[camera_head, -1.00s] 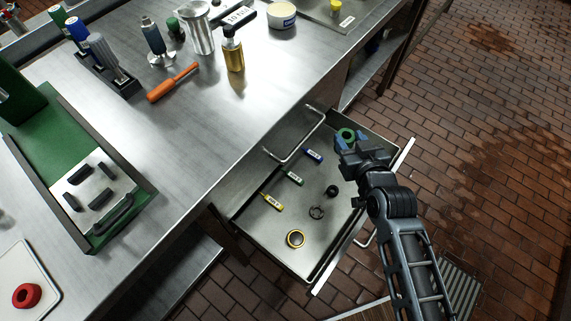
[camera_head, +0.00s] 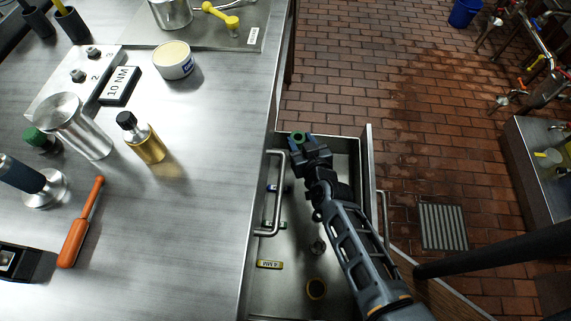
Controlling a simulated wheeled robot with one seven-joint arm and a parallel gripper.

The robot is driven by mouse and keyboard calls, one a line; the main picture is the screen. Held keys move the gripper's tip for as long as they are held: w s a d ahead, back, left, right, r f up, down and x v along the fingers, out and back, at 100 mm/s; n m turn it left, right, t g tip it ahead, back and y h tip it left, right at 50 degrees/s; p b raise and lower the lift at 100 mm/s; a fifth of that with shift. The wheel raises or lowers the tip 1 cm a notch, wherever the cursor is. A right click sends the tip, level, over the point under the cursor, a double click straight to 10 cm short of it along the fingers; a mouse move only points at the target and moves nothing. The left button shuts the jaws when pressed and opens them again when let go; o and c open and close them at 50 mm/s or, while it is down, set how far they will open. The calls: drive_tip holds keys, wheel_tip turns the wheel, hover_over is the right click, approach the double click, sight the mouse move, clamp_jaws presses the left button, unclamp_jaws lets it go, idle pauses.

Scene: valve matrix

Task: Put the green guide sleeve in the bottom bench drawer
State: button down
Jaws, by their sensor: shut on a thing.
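The green guide sleeve (camera_head: 298,136) is a small green ring at the tip of my gripper (camera_head: 303,144). My gripper is shut on it, and the dark jaws hide part of it. They are over the far end of an open steel bench drawer (camera_head: 345,152). I cannot tell how high the sleeve is above the drawer floor. My arm covers much of the drawer's right side.
A bar handle (camera_head: 279,190) stands along the bench edge, left of my gripper. The steel bench top (camera_head: 215,200) carries a gold bottle (camera_head: 143,140), a metal jug (camera_head: 80,125) and an orange-handled tool (camera_head: 80,225). Brick floor (camera_head: 350,80) is clear beyond the drawer.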

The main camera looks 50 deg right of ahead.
wheel_tip(320, 180, down, 8)
drive_tip(key=shift+f+b, duration=0.2)
drive_tip(key=shift+b, duration=0.75)
drive_tip(key=shift+f, duration=0.1)
drive_tip(key=c, duration=0.6)
unclamp_jaws()
drive_tip(key=shift+o, duration=0.2)
